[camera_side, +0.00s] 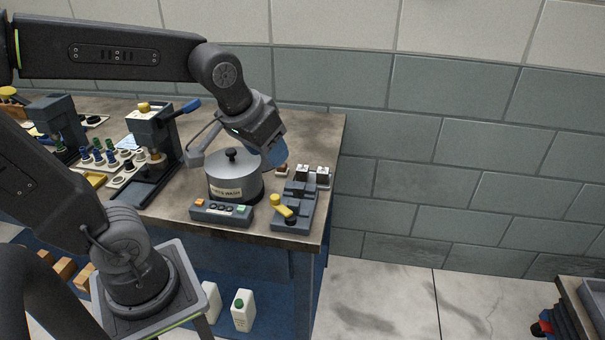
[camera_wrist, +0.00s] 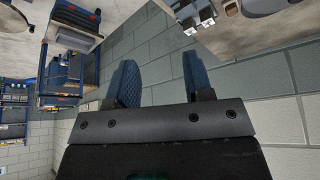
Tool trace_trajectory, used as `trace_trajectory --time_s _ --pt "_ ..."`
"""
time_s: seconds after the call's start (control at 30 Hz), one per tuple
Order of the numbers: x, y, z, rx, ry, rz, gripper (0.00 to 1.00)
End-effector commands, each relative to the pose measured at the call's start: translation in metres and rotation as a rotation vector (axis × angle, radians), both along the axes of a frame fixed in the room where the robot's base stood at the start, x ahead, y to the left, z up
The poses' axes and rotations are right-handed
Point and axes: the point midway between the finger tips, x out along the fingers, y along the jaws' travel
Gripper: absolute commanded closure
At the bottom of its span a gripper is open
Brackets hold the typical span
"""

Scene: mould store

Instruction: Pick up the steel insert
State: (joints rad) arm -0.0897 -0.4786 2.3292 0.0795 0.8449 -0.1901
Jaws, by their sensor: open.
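My gripper (camera_side: 274,153) is at the back right of the bench in the side view, with its blue fingers low beside the lidded pot. In the wrist view my gripper (camera_wrist: 158,62) shows two blue textured fingers, apart with nothing between them. Two small bright-topped metal blocks, the left one (camera_side: 302,173) and the right one (camera_side: 322,177), stand on a pale holder right of my gripper; one may be the steel insert, but I cannot tell which. Similar blocks (camera_wrist: 190,28) show at the wrist view's top, beyond the right finger.
A grey lidded pot (camera_side: 234,178) stands close left of my gripper. A control box (camera_side: 221,212) and a clamp with a yellow knob (camera_side: 291,214) are in front. The bench's right edge (camera_side: 336,150) is near. A block wall (camera_side: 430,130) rises behind.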

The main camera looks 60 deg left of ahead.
Motion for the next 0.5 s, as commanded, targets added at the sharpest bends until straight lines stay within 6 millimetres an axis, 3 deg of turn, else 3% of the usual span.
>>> trace_trajectory --time_s 0.03,0.2,0.33,0.5 --pt "0.020 0.013 -0.004 -0.003 0.018 0.067 0.53" --pt "0.079 0.057 -0.023 -0.011 0.041 0.275 0.53" --pt "0.113 0.091 -0.044 -0.017 0.050 0.409 0.53" --pt "0.138 0.120 -0.067 -0.021 0.055 0.516 0.53"
